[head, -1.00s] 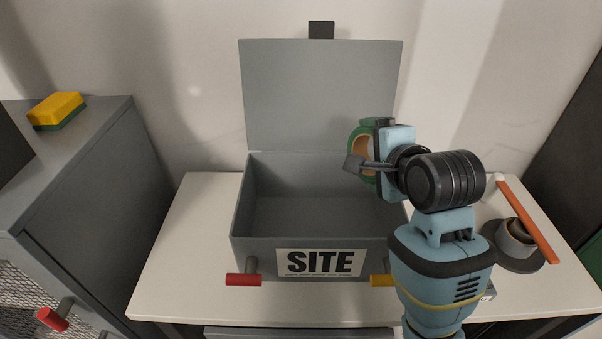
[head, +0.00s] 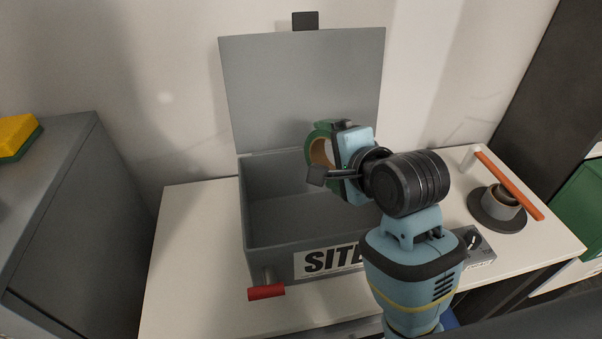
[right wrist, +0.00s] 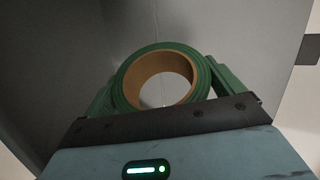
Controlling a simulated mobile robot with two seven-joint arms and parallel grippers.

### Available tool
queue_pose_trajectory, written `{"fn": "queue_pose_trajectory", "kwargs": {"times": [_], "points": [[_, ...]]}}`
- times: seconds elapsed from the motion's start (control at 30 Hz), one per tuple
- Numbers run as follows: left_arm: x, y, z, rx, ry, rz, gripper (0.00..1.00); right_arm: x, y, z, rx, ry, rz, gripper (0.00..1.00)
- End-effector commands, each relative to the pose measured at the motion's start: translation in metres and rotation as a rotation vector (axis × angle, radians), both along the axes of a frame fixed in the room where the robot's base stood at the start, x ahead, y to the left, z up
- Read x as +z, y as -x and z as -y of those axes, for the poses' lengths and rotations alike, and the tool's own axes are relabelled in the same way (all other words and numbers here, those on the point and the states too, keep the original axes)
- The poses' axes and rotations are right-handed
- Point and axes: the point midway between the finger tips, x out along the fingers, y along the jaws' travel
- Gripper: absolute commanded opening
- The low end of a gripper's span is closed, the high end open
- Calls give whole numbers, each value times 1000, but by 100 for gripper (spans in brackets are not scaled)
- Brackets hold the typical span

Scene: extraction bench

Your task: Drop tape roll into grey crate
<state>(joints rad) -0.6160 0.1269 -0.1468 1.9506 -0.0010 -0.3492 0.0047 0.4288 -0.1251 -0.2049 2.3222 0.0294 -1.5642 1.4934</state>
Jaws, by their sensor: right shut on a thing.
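A green tape roll with a brown core (head: 319,151) is held by my right gripper (head: 322,160) above the right part of the grey crate. In the right wrist view the tape roll (right wrist: 122,88) sits between the two green fingers, with the crate's grey surfaces behind it. The grey crate (head: 262,248) stands on the white table with its lid (head: 300,85) raised at the back. Its visible inside is empty; my right arm hides its right part. My left gripper does not show.
A red-tipped handle (head: 266,292) sticks out at the crate's front. A yellow-green sponge (head: 16,137) lies on the left cabinet (head: 60,190).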

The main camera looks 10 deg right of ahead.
Motion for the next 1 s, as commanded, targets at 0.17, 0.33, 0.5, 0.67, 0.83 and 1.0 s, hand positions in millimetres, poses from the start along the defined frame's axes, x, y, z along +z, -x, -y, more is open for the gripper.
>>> {"fn": "queue_pose_trajectory", "kwargs": {"times": [0.17,0.33,0.5,0.67,0.83,1.0], "points": [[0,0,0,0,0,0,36,0,0,0,1,-1,1,69],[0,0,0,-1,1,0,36,-8,0,0,1,1,-1,69],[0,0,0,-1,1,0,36,-27,1,0,0,1,-4,69],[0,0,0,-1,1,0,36,-44,1,0,1,1,-3,69],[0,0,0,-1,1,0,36,-55,0,0,1,0,0,69],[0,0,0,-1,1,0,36,-60,0,0,1,-1,1,69]]}}
